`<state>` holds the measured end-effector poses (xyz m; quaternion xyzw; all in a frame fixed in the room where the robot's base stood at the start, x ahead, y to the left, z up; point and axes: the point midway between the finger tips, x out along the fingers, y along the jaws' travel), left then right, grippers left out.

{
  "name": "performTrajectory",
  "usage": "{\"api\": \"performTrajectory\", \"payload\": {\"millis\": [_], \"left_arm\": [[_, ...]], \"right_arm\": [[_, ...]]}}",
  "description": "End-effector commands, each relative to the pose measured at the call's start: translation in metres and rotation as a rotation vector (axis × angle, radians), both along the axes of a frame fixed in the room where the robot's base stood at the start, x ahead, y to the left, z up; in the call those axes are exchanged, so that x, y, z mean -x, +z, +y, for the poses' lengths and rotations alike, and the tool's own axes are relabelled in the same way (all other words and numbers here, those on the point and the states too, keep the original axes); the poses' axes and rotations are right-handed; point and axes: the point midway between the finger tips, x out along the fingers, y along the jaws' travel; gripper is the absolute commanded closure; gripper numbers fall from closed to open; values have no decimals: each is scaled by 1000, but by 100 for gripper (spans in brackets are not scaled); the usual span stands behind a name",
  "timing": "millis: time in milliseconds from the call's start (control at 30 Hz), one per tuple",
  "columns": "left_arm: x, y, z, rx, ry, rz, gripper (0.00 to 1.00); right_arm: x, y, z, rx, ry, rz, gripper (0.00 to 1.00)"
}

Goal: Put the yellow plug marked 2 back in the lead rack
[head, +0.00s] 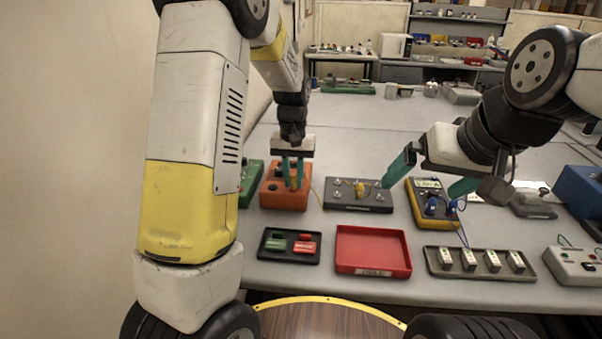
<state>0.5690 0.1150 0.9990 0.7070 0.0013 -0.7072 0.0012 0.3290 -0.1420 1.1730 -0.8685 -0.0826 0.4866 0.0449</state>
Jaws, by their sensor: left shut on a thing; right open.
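My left gripper (292,180) points down over the orange box (285,198) at the left of the bench. Its teal fingers are shut on a small yellow thing, which looks like the yellow plug (294,183); its mark is too small to read. I cannot tell whether the plug touches the box. A thin yellow lead runs down right of the box. Another yellow piece (359,188) sits on the grey box (345,203). My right gripper (425,180) is open and empty, near the yellow meter. I cannot identify the lead rack for sure.
A black tray (266,254) with green and red pieces, an empty red tray (372,235) and a dark tray (435,271) with several white blocks line the front. A yellow meter (418,205) with blue plugs stands right of centre. The bench behind is mostly clear.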

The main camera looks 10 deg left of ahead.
Motion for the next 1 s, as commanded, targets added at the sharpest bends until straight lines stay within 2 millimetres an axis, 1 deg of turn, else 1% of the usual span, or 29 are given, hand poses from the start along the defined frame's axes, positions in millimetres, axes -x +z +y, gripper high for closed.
{"api": "performTrajectory", "payload": {"millis": [1000], "left_arm": [[0, 40, -1, 1, -1, -1, 100]], "right_arm": [[0, 0, 0, 0, 0, 0, 0]]}}
